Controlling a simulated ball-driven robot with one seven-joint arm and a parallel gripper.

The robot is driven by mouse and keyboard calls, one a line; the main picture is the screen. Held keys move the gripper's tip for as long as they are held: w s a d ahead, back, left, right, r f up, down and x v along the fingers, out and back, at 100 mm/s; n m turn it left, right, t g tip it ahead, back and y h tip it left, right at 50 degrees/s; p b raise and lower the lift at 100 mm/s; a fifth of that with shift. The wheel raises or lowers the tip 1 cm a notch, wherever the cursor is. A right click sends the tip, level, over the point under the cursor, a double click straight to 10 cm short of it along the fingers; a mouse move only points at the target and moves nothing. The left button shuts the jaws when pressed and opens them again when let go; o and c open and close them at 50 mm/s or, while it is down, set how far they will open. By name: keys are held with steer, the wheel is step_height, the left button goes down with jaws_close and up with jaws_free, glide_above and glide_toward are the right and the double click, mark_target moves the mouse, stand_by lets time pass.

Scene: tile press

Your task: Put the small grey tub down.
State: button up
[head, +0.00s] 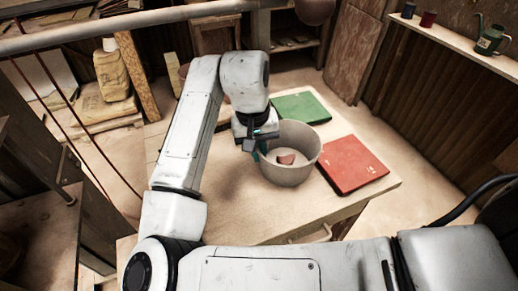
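The small grey tub (295,174) is upright at the middle of the wooden table, with a small reddish piece (286,159) inside it. My gripper (261,150) is at the tub's left rim, pointing down, and looks shut on the tub wall. The fingertips are small and partly hidden by the rim. I cannot tell whether the tub's base touches the table or is slightly above it.
The wooden table (235,219) has a green board (299,107) behind the tub and a red board (352,164) to its right, close by. The table's front left is bare. A shelf (455,40) with small items runs along the right wall.

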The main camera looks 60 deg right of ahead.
steer(key=o, duration=0.5)
steer(key=shift+c, duration=0.2)
